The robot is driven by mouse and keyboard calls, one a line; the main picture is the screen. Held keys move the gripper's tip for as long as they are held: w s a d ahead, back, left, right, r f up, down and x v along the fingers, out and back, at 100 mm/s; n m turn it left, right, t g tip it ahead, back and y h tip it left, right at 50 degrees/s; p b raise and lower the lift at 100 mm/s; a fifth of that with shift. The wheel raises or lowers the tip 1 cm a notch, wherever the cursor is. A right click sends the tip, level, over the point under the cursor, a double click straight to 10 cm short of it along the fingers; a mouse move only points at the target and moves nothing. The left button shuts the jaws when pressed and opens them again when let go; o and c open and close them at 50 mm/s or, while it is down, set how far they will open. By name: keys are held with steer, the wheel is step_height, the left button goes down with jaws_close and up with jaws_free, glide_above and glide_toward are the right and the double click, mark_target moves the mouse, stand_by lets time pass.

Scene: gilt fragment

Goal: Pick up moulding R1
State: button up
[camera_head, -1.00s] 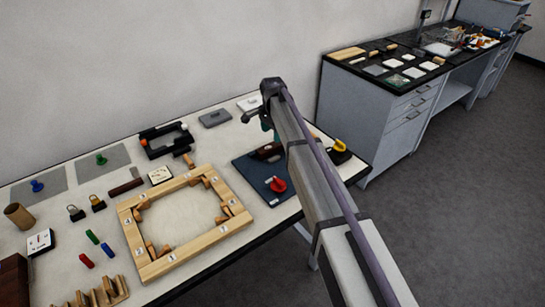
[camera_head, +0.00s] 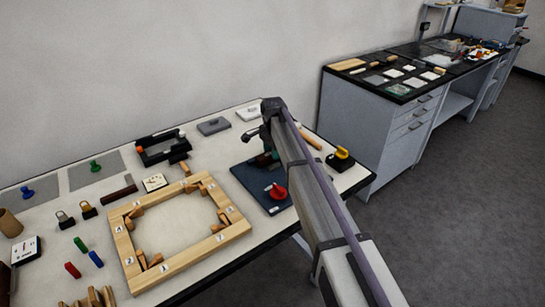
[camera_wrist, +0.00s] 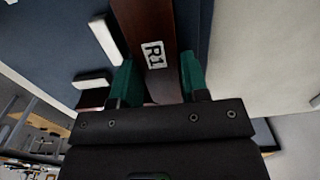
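Moulding R1 (camera_wrist: 147,22) is a dark brown wooden bar with a white "R1" label, seen close up in the wrist view. It runs from the top edge down between the two green fingertips of my gripper (camera_wrist: 160,80). One fingertip is on each side of the bar, with little or no gap visible; I cannot tell whether they press on it. In the head view my gripper (camera_head: 268,157) is low over the blue mat (camera_head: 250,186). The moulding is mostly hidden there behind my gripper and arm.
A red knob (camera_head: 276,191) stands on the mat in front of my gripper. A yellow-handled black device (camera_head: 341,158) is to the right. A numbered wooden frame (camera_head: 123,246) lies to the left. White blocks (camera_wrist: 93,80) show beside the moulding.

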steer(key=c, duration=0.5)
steer(key=shift+r, duration=0.1)
step_height(320, 180, up, 10)
steer(key=p, duration=1)
